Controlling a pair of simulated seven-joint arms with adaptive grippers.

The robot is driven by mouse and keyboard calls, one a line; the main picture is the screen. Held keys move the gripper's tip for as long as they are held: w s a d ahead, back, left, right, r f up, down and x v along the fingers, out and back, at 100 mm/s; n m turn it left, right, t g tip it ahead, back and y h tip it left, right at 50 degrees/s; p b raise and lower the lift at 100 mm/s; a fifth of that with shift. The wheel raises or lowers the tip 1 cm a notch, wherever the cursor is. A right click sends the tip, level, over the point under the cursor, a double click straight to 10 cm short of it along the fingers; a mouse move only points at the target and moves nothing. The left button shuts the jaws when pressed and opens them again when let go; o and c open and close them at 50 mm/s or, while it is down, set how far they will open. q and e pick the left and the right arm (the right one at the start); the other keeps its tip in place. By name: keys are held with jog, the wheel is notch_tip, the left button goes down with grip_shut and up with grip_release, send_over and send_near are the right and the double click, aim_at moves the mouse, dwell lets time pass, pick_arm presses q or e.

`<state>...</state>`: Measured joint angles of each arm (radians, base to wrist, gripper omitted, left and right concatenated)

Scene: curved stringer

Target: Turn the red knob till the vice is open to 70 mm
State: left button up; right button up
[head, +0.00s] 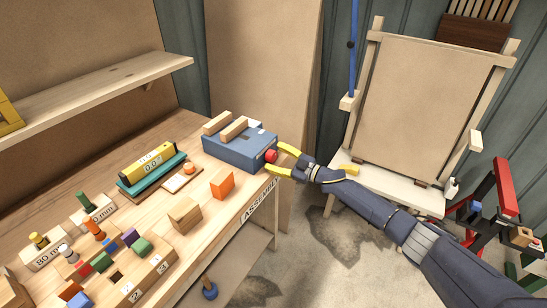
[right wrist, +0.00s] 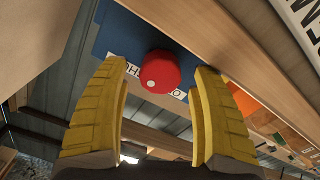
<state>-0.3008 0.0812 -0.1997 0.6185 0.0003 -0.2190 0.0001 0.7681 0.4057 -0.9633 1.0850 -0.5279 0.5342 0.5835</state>
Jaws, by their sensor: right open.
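The vice is a blue box (head: 232,150) with two wooden jaws (head: 234,128) on top, at the far right end of the workbench. Its red knob (head: 271,156) sticks out of the side facing my right arm. My right gripper (head: 277,160), with yellow fingers, is at the knob and open. In the right wrist view the red knob (right wrist: 160,72) lies between and just beyond the tips of the two fingers, with a visible gap on each side. A white dot shows on the knob's rim. The vice's opening cannot be read. My left gripper is not in view.
A yellow level-like gauge (head: 147,162) lies on a teal base on the bench. An orange block (head: 222,184), a wooden block (head: 185,214) and several coloured pegs stand nearer. An easel-like board (head: 423,100) stands to the right. The floor between is clear.

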jog(key=v, duration=1.1)
jog(key=shift+r, duration=0.15)
jog(key=w+r+n+g, duration=0.3)
jog(key=w+r, duration=0.1)
jog(key=r, duration=0.9)
jog(key=s+d+f+m+g+h, duration=0.1)
jog(key=s+d+f+m+h, duration=0.25)
jog(key=f+m, duration=0.55)
jog(key=shift+m+y, duration=0.45)
jog(key=shift+m, duration=0.45)
jog(key=x, duration=0.5)
jog(key=r+x, duration=0.1)
jog(key=x, duration=0.9)
jog(key=shift+a+r, duration=0.15)
jog(key=shift+a, duration=0.4)
